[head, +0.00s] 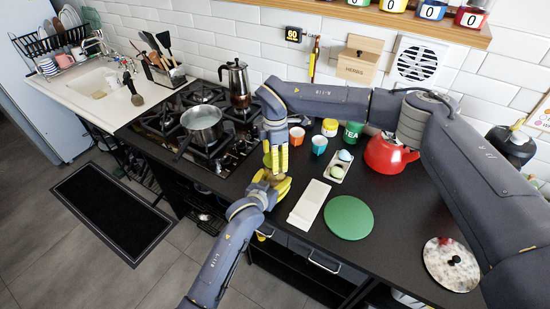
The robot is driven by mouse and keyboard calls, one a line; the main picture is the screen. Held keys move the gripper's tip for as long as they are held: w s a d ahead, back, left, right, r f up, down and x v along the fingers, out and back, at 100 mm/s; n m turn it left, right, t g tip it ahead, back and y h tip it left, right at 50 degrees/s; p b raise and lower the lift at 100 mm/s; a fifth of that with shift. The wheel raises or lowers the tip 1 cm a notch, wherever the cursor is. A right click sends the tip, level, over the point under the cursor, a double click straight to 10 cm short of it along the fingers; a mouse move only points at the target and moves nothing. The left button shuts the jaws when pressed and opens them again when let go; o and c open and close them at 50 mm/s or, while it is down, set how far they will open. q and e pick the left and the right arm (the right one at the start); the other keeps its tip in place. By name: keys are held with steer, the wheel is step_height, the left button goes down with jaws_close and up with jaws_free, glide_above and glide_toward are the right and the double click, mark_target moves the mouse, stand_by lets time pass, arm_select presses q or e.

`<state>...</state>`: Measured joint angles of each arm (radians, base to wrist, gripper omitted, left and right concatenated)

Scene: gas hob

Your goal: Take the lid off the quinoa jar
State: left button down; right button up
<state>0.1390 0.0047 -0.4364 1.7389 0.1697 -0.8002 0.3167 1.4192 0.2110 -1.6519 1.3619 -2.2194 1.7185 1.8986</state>
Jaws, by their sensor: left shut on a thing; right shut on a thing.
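The quinoa jar (270,177) is at the counter's front edge, right of the hob, and mostly hidden by my grippers. Only a small brownish part shows between the yellow fingers. My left gripper (272,184) comes up from below and is shut around the jar low down. My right gripper (275,162) points down directly above it, its yellow fingers shut on the lid at the top. The lid itself is hidden by the fingers, and I cannot tell whether it is seated or apart from the jar.
A steel pot (202,122) and a moka pot (236,82) stand on the hob at left. Small cups, a green TEA tin (352,132) and a red kettle (388,154) stand behind. A white board (309,204) and green disc (349,217) lie to the right.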

steer(key=n, duration=0.6)
steer(key=shift+n, duration=0.3)
steer(key=n, duration=1.2)
steer(key=shift+n, duration=0.3)
steer(key=n, duration=0.4)
steer(key=shift+n, duration=0.3)
steer(key=n, duration=0.2)
steer(key=shift+n, duration=0.4)
steer(key=n, duration=0.4)
steer(key=shift+r+n, duration=0.1)
steer(key=shift+n, duration=0.2)
steer(key=n, duration=0.4)
steer(key=shift+n, duration=0.3)
steer(key=n, duration=0.8)
steer(key=shift+n, duration=0.3)
